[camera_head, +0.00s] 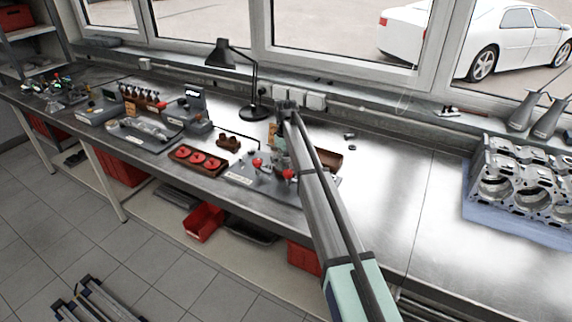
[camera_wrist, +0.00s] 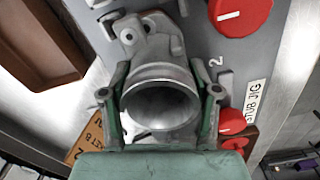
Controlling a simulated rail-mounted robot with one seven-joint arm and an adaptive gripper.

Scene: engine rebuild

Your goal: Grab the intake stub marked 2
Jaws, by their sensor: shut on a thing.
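The intake stub (camera_wrist: 157,72) is a grey metal tube with a round open mouth and a flanged end, in the middle of the wrist view. A "2" is marked on the grey stub jig (camera_wrist: 200,38) beside it. My gripper (camera_wrist: 160,110) has one finger on each side of the stub's mouth and is shut on it. The stub is still over the jig plate; I cannot tell whether it touches it. In the head view the jig (camera_head: 240,178) lies on the bench, and my arm hides much of the stub and gripper.
Red knobs (camera_wrist: 240,14) stand on the jig close to the stub. A brown tray (camera_wrist: 38,40) lies beside the jig. A red-insert tray (camera_head: 197,161) and a black lamp (camera_head: 254,112) are to the left. Engine blocks (camera_head: 520,182) sit far right; the bench between is mostly clear.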

